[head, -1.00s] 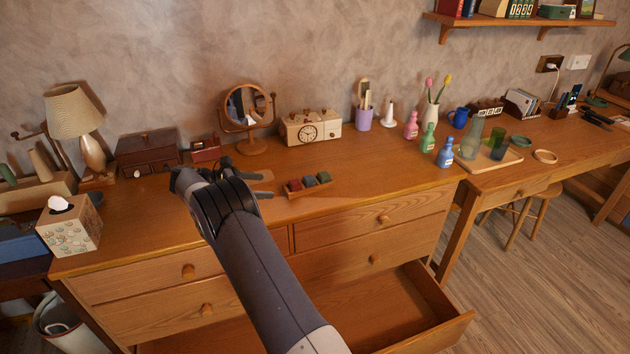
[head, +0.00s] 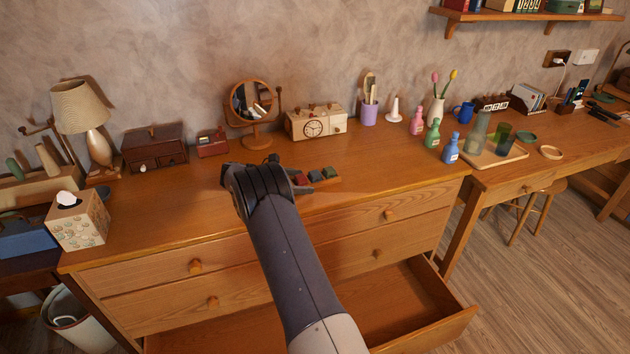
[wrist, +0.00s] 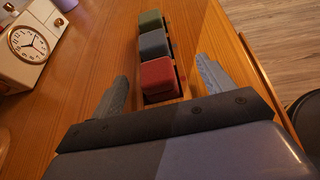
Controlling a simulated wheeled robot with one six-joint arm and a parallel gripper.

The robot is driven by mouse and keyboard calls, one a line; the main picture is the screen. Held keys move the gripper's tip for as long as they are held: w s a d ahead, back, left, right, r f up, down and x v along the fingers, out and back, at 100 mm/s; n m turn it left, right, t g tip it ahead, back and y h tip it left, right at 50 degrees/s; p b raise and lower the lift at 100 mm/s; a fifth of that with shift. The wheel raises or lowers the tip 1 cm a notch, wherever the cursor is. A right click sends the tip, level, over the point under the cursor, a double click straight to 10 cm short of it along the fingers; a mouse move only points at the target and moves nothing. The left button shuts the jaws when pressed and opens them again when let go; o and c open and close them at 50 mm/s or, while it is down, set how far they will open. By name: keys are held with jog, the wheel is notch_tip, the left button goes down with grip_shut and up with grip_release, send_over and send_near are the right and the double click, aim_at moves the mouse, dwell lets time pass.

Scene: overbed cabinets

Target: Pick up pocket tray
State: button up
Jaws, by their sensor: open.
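I take the pocket tray (head: 327,186) to be the small wooden tray on the dresser top, holding a red, a grey-blue and a green block in a row. In the head view my arm hides its left end. In the wrist view the tray (wrist: 166,99) runs away from me, with the red block (wrist: 158,76) nearest, then the grey-blue block (wrist: 154,44) and the green block (wrist: 150,20). My gripper (wrist: 163,72) is open and empty. Its fingers appear to either side of the tray's near end, with gaps showing; their height over the dresser is unclear.
A cream clock (head: 316,124) and a round mirror (head: 254,105) stand behind the tray. Bottles, including a blue one (head: 450,148), stand to the right. A tissue box (head: 78,221) is at the left. The lower drawer (head: 405,305) is pulled open. Dresser top around the tray is clear.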

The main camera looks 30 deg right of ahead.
jog(key=shift+c, duration=0.6)
jog(key=c, duration=1)
jog(key=shift+c, duration=0.3)
jog(key=shift+r, duration=0.1)
